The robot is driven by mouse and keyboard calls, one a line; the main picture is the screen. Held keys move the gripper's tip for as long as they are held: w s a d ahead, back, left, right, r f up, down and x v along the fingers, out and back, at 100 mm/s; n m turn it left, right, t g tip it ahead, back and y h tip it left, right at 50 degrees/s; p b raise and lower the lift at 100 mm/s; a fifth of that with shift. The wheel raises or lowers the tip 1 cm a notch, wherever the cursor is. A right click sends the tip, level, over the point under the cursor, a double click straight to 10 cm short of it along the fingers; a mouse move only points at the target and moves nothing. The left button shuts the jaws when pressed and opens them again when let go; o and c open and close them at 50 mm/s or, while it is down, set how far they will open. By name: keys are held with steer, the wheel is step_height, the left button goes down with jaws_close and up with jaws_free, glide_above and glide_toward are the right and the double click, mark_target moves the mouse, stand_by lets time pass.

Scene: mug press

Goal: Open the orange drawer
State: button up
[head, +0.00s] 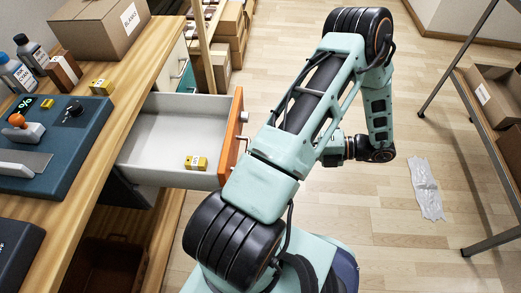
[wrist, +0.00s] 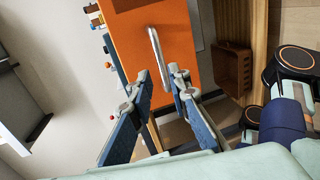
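The orange drawer (head: 232,125) is pulled well out of the wooden counter in the head view, and its pale inside shows. A small yellow box (head: 196,162) lies in it near the front. In the wrist view the orange front (wrist: 130,45) fills the upper middle, with a silver bar handle (wrist: 155,48) on it. My gripper (wrist: 160,74) has its two blue fingers spread apart. The lower end of the handle shows between the fingertips; I cannot tell whether they touch it. In the head view my arm hides the gripper.
The counter (head: 120,85) carries a blue machine (head: 60,150), bottles, a small yellow box (head: 101,87) and a cardboard box (head: 100,28). A metal rack (head: 465,100) with cartons stands at the right. A crumpled plastic sheet (head: 426,188) lies on the floor, which is otherwise mostly clear.

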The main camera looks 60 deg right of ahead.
steer(key=v, duration=0.2)
steer(key=shift+s+d, duration=0.15)
steer(key=shift+s, duration=0.1)
steer(key=shift+w+r, duration=0.1)
stand_by(0.4)
